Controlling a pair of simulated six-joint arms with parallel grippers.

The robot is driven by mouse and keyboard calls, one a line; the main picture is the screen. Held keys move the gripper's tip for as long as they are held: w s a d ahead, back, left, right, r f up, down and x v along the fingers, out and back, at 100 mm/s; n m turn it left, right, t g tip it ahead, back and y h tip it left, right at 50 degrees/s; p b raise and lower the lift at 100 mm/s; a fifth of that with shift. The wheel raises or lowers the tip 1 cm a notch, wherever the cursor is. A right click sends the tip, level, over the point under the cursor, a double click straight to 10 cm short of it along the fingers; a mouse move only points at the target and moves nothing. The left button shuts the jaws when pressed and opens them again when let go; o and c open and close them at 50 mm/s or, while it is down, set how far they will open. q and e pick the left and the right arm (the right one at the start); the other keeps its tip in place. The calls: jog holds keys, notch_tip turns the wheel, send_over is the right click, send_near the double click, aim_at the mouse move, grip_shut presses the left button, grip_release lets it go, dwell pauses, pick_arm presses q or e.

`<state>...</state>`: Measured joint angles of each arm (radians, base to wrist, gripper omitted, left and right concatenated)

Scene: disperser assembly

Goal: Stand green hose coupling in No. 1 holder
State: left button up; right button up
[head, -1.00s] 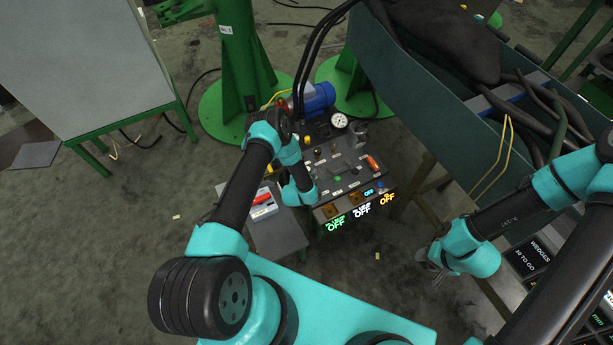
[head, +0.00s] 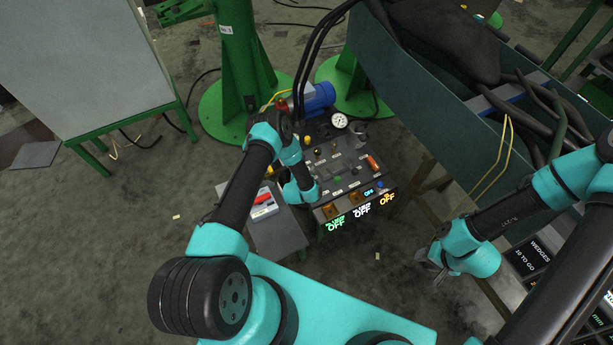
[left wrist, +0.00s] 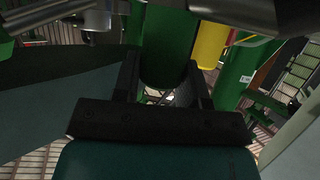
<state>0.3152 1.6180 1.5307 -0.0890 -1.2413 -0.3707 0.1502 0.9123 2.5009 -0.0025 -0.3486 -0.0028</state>
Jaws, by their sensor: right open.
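In the left wrist view a dark green cylinder, which looks like the green hose coupling (left wrist: 166,45), stands upright between the two fingers of my left gripper (left wrist: 164,88). Whether the fingers press on it or only flank it I cannot tell. In the head view my left arm reaches over the left side of the dark panel (head: 352,170), and its wrist hides the fingers and the coupling. Small white labels on the panel are too small to read, so I cannot tell which holder is No. 1. My right gripper (head: 437,262) is open and empty, right of the panel.
A yellow cylinder (left wrist: 210,44) is close right of the green one. A pressure gauge (head: 339,121) and blue motor (head: 318,97) stand behind the panel. A grey side table (head: 278,234) holds a red-and-white item (head: 263,203). A green trough (head: 440,100) is on the right.

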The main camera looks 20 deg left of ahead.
pick_arm(q)
grip_shut()
jog(key=shift+r, duration=0.2)
dwell(0.3)
jog(key=shift+r, duration=0.65)
notch_tip(320, 180, up, 2)
jog(key=shift+r, duration=0.15)
jog(key=s+d, duration=0.3)
jog(key=s, duration=0.4)
jog(key=s+d+r, duration=0.1)
jog(key=s+d, duration=0.2)
jog(key=s, duration=0.4)
jog(key=shift+s+d, duration=0.25)
jog(key=shift+s, duration=0.1)
jog(key=w+r+m+h, duration=0.3)
jog(key=w+r, duration=0.2)
jog(key=w, duration=0.3)
jog(key=shift+w+d+h, duration=0.3)
jog(key=shift+w+d, duration=0.05)
